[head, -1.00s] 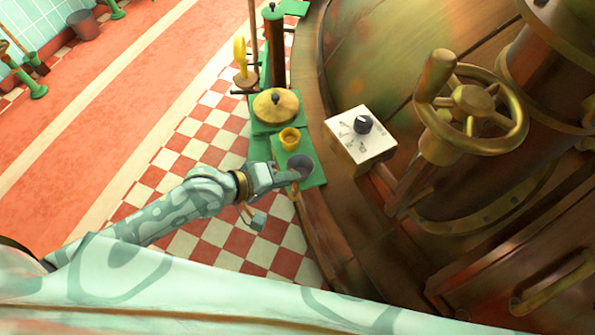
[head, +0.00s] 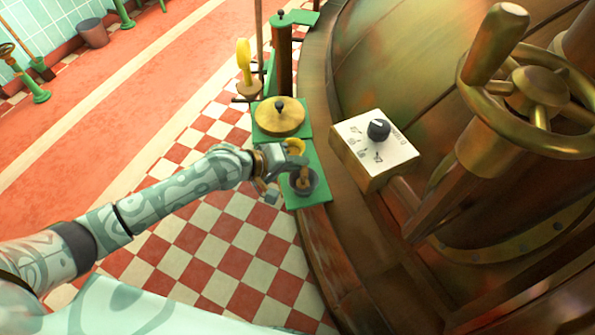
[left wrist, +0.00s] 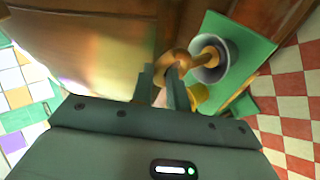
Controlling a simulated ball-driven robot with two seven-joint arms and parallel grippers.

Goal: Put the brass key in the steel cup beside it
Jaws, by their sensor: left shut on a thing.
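The steel cup (head: 314,187) stands on a green plate at the kettle's edge; it also shows in the left wrist view (left wrist: 224,72). My left gripper (head: 282,170) is beside the cup, on its left. In the left wrist view the gripper (left wrist: 160,78) is shut on the brass key (left wrist: 179,62) near its rounded part. The key's other end reaches over the cup's mouth. I cannot tell how deep it sits. In the head view a piece of the key (head: 303,178) shows within the cup's rim. My right gripper is not in view.
A yellow cup (head: 297,146) stands close behind the steel cup, partly hidden by my gripper. A round brass lid (head: 280,117) lies beyond. A dial box (head: 372,148) and brass handwheel (head: 530,90) are on the right. Checkered floor (head: 215,245) lies left.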

